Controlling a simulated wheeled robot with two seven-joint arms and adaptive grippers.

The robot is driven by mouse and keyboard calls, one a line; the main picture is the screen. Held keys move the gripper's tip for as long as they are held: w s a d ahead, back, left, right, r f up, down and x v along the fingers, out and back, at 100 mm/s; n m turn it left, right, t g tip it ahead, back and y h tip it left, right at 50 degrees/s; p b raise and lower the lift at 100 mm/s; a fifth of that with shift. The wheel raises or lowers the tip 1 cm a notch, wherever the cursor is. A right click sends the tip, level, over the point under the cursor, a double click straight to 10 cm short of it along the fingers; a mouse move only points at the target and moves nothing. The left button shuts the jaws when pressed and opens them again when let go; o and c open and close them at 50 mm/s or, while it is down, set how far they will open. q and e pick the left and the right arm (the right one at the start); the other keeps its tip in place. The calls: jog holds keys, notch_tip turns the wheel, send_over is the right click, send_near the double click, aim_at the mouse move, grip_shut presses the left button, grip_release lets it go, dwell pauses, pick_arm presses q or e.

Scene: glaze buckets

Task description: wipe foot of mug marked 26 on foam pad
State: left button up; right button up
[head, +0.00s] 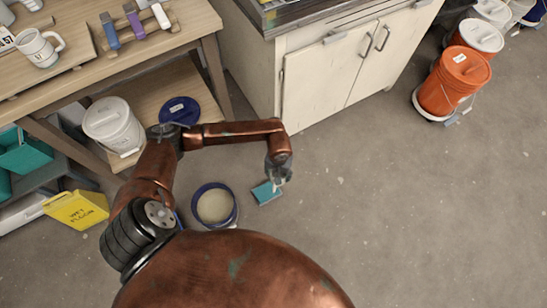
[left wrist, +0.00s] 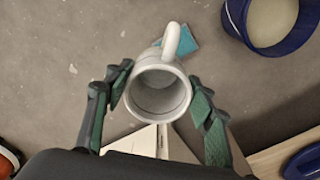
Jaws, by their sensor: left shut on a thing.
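My left gripper (head: 278,174) is low over the floor at the middle of the head view. In the left wrist view its fingers (left wrist: 160,98) are shut on a pale grey-white mug (left wrist: 160,92), one on each side. The mug's open mouth faces the wrist camera, its handle points to the top of the picture, and its foot is hidden. No number shows on it. The teal foam pad (head: 264,193) lies on the floor just below the gripper; it shows partly behind the mug in the left wrist view (left wrist: 187,38). I cannot tell whether mug and pad touch. My right gripper is not in view.
A blue bucket of cream glaze (head: 234,212) stands left of the pad. Orange buckets (head: 452,82) stand right; the floor between is clear.

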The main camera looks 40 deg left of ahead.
pick_arm(q)
jog(key=shift+a+f+n+b, duration=0.45)
jog(key=shift+a+f+b, duration=1.35)
jog(key=shift+f, duration=3.5)
jog(key=shift+a+f+n+b, duration=0.5)
jog(key=shift+f+b, duration=2.5)
jog(key=shift+f, duration=2.25)
jog(key=shift+a+f+n+b, duration=0.35)
jog(key=shift+a+f+b, duration=1.5)
jog(key=shift+f, duration=3.45)
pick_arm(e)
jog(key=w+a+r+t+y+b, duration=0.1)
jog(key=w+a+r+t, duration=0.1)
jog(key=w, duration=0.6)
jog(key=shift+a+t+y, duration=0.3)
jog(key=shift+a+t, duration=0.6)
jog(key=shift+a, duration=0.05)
pick_arm(q)
jog(key=shift+d, duration=0.55)
jog(key=shift+f+b, duration=0.35)
jog(key=shift+f, duration=0.2)
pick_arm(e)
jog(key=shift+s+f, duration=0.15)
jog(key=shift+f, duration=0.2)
pick_arm(q)
jog(key=shift+s, duration=0.1)
